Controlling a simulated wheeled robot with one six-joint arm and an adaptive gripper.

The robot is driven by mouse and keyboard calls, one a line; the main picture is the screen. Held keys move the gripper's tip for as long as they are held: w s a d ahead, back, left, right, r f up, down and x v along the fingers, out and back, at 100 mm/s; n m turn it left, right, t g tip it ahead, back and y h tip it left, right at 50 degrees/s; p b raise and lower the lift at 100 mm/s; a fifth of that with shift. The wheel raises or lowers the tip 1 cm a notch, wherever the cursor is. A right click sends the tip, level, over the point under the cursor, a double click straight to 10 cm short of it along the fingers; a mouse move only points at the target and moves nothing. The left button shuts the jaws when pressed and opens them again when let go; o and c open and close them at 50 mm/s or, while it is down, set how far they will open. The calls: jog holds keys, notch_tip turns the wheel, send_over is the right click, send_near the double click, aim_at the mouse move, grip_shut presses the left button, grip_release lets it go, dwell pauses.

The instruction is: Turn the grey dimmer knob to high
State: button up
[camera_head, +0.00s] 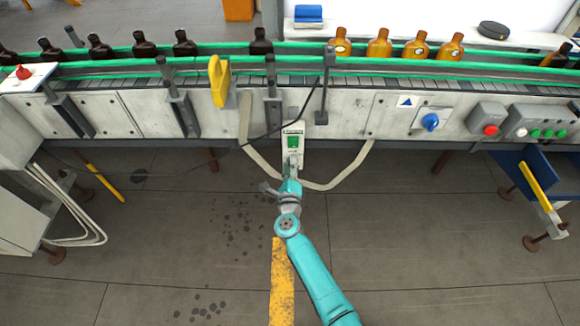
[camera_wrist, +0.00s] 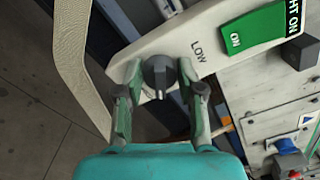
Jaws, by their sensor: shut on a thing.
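The grey dimmer knob (camera_wrist: 158,73) sits on a white panel (camera_wrist: 215,45) in the wrist view. The word LOW is printed to the right of the knob. A green rocker switch (camera_wrist: 251,29) marked ON is farther right on the same panel. My gripper (camera_wrist: 160,80) is shut on the knob, one finger on each side of it. In the head view my gripper (camera_head: 291,172) is at the lower part of the white panel (camera_head: 292,128), below the green switch (camera_head: 293,142). The knob is hidden there by my gripper. No HIGH label shows.
A conveyor with brown bottles (camera_head: 185,43) and amber bottles (camera_head: 379,44) runs above the panel. A pale hose (camera_head: 340,172) hangs around the panel, and a black cable crosses near it. A blue knob (camera_head: 430,121) and a red button (camera_head: 491,130) are to the right.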

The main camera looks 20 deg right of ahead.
dwell(0.3)
jog(key=o, duration=1.1)
jog(key=shift+o, duration=0.2)
jog(key=v, duration=1.2)
